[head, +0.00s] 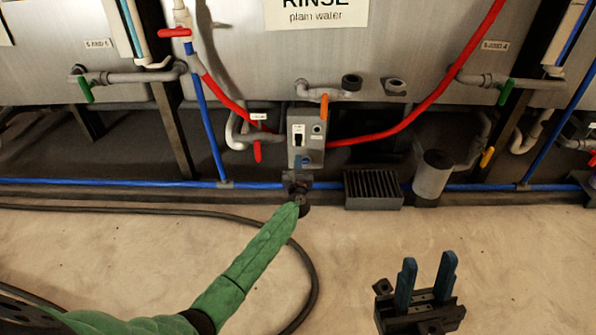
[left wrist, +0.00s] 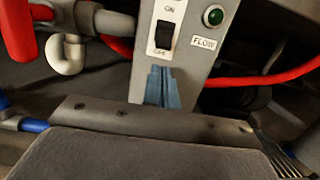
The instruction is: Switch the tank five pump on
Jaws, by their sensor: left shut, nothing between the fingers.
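A grey pump box (head: 306,150) stands below the tank marked "RINSE plain water". It carries a black rocker switch (head: 298,139) on a white plate, and the switch also shows in the left wrist view (left wrist: 165,35) with "ON" above it. Beside it is a round green indicator (left wrist: 213,15) over a "FLOW" label; I cannot tell if it is lit. My left gripper (head: 298,162) is shut and empty, its blue fingertips (left wrist: 158,72) just below the switch plate; contact is unclear. My right gripper (head: 428,268) is open and empty over the floor. No tank number is readable on the box.
Red hoses (head: 424,106) run to both sides of the box. An orange-handled valve (head: 324,106) sits above it. A black grate (head: 373,188) and grey cylinder (head: 432,174) stand to the right. A blue pipe (head: 110,183) runs low along the tanks. The front floor is mostly clear.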

